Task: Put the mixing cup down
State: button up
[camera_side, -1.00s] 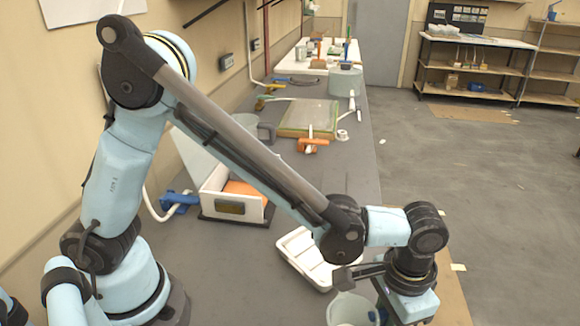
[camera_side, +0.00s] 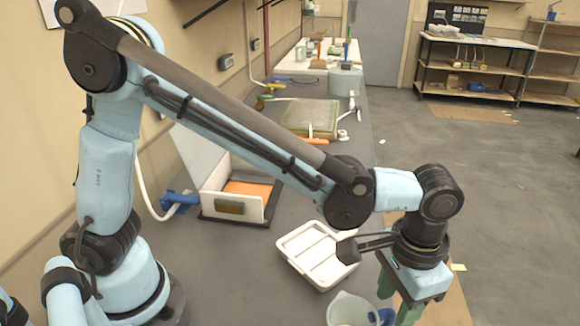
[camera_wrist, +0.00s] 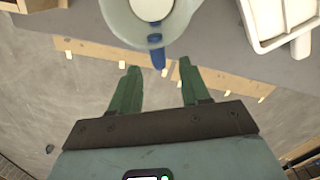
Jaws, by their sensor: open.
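The mixing cup (camera_side: 345,311) is a pale, translucent cup with a blue handle (camera_side: 386,316). It stands upright on the grey bench at the bottom of the side view, which cuts off its base. In the wrist view the cup (camera_wrist: 125,22) is at the top, with pale contents inside and its blue handle (camera_wrist: 158,57) pointing towards my fingers. My gripper (camera_side: 397,304) has green fingers, spread apart and empty. In the wrist view my gripper (camera_wrist: 158,68) shows a gap between its fingertips, just short of the handle. I see no contact with the cup.
A white compartment tray (camera_side: 290,247) lies just behind the cup. A white box with orange inside (camera_side: 236,206) stands further left. A green-topped mould (camera_side: 310,117) is farther back. The bench's right edge, with a tan strip (camera_side: 448,290), runs close by my gripper.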

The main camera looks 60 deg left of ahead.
notch_tip(320, 180, up, 7)
jog(key=shift+f, duration=0.2)
jog(key=shift+a+r, duration=0.15)
jog(key=shift+a, duration=0.05)
jog(key=s+a+n+t, duration=0.1)
jog(key=a+n+t, duration=0.1)
jog(key=a, duration=1)
jog(key=s+a+n+t, duration=0.2)
jog(key=a+t, duration=0.3)
jog(key=a, duration=0.8)
jog(key=shift+f, duration=0.35)
jog(key=shift+o, duration=0.3)
